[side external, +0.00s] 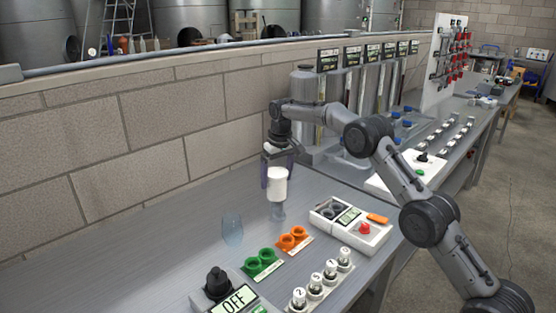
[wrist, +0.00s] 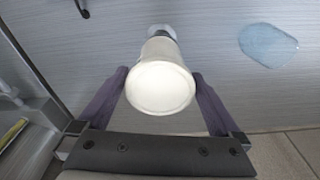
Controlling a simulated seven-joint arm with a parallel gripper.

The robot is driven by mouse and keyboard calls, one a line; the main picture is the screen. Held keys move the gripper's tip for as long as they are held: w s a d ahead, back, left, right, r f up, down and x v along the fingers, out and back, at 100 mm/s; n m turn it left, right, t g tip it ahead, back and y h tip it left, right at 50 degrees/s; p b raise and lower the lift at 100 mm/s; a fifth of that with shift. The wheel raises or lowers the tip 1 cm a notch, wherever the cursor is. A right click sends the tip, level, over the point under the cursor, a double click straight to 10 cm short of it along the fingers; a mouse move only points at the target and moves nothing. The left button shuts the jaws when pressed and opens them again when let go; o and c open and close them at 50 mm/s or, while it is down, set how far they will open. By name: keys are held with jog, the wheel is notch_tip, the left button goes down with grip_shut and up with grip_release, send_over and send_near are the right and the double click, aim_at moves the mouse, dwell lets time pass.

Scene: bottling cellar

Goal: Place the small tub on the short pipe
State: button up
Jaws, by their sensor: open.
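The small tub (side external: 277,184) is white and stands upright on top of the short pipe (side external: 278,211), which looks pale and translucent. In the wrist view the tub's round end (wrist: 160,88) faces the camera, and a bit of the pipe (wrist: 161,31) shows beyond it. My gripper (side external: 277,170) is open, with its two dark fingers on either side of the tub. In the wrist view the fingers (wrist: 160,76) flank the tub closely; whether either one touches it is hard to tell. The contact between tub and pipe is partly hidden in the wrist view.
A brick wall (side external: 140,145) runs behind; the bench's left side is clear.

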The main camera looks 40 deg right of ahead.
jog(key=r, duration=0.3)
jog(key=s+r, duration=0.1)
jog(key=r, duration=0.6)
jog(key=shift+s+a, duration=0.15)
jog(key=s+a+r+t, duration=0.1)
jog(key=s+a+r, duration=0.25)
jog(key=s, duration=0.25)
jog(key=s+a+r+n, duration=0.1)
jog(key=s+a+r, duration=0.1)
jog(key=s+r, duration=0.4)
jog(key=s+a+r+t, duration=0.1)
jog(key=s+a+r, duration=0.15)
jog(key=s, duration=0.45)
jog(key=s+a+f, duration=0.1)
jog(key=s+f, duration=0.2)
jog(key=s, duration=0.5)
jog(key=s+a+f+t, duration=0.1)
jog(key=s+f, duration=0.3)
jog(key=s, duration=0.5)
jog(key=s+a+f+n+t, duration=0.1)
jog(key=s+f, duration=0.2)
jog(key=s, duration=0.5)
jog(key=shift+s+a+f, duration=0.2)
jog(key=shift+a, duration=0.15)
